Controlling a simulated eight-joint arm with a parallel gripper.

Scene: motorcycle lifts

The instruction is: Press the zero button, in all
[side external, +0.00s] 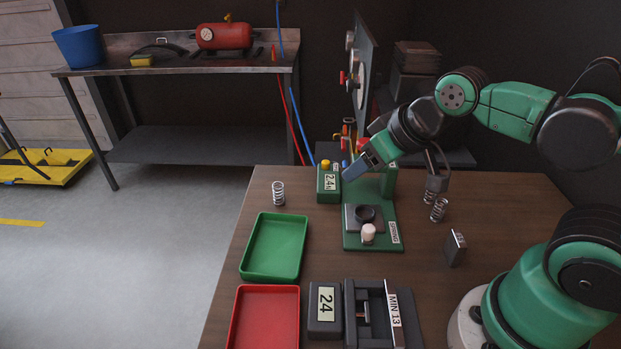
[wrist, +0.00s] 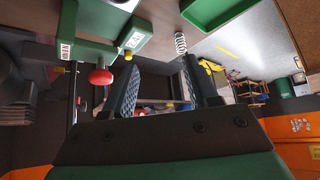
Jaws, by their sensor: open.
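A green display box (side external: 328,185) reading about 2.4 stands at the back of the table. A small yellow button (side external: 325,163) is on its top; it also shows in the wrist view (wrist: 128,57). Beside the box stands a green press stand (side external: 390,183), with a dark cup (side external: 365,213) and a pale knob (side external: 368,233) on its base. My gripper (side external: 347,175) is just right of the display box in the side view, pointing down and left. In the wrist view its jaws (wrist: 160,65) are apart and empty, with the button near the left fingertip. Whether it touches anything is unclear.
A spring (side external: 278,193) stands left of the box, and more springs (side external: 440,210) stand on the right. A green tray (side external: 275,247), a red tray (side external: 264,318), a box reading 24 (side external: 325,308) and a dark fixture (side external: 370,315) are in front. A red knob (wrist: 100,76) shows in the wrist view.

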